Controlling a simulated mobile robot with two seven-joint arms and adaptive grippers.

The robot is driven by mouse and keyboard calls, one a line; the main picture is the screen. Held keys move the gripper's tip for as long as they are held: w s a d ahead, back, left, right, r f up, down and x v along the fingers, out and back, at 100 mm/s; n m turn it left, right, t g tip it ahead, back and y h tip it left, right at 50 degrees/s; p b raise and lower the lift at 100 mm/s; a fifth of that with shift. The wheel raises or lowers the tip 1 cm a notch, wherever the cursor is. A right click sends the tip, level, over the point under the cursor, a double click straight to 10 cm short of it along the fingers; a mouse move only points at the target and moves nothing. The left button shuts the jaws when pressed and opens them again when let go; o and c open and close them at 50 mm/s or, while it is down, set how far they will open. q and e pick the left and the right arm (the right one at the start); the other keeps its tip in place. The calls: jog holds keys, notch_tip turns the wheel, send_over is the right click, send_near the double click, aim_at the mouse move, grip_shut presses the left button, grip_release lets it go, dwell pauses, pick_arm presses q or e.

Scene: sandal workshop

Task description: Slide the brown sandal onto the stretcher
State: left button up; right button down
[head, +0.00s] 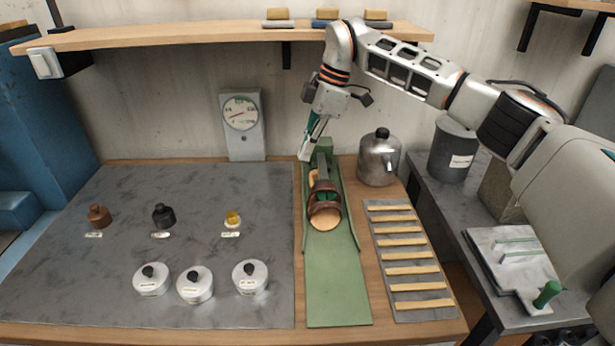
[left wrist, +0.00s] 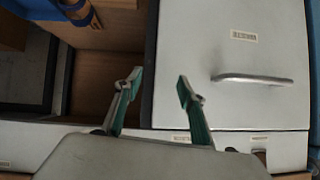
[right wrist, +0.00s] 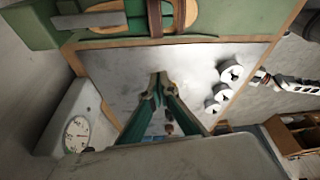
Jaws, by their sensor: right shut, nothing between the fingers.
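The brown sandal (head: 324,217) has a tan sole and dark brown straps. It lies on the green stretcher (head: 335,283), in front of its upright green block (head: 325,150). In the right wrist view, the sandal (right wrist: 186,17) shows at the top edge, partly cut off. I cannot tell how fully it sits on the stretcher. My right gripper (head: 306,154) is shut and empty, just above and left of the green block, apart from the sandal. Its closed tips show in the right wrist view (right wrist: 158,78). My left gripper (left wrist: 157,82) is open and empty, away from the bench top, facing grey cabinet fronts.
A dial gauge (head: 240,125) stands behind the grey mat (head: 120,270). Small bottles and lidded white pots (head: 196,284) stand on that mat. A metal canister (head: 378,160) and a slatted rack (head: 387,212) flank the stretcher on the right. A shelf (head: 200,37) runs above.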

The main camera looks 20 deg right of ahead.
aim_at(322, 188)
jog(key=shift+m, duration=0.3)
jog(key=p+x, duration=0.1)
jog(key=x, duration=0.8)
jog(key=shift+f, duration=0.2)
jog(key=d+p, duration=0.1)
jog(key=d, duration=0.2)
jog(key=shift+s+f, duration=0.1)
jog(key=shift+f, duration=0.05)
jog(key=shift+s+d, duration=0.1)
jog(key=shift+d, duration=0.3)
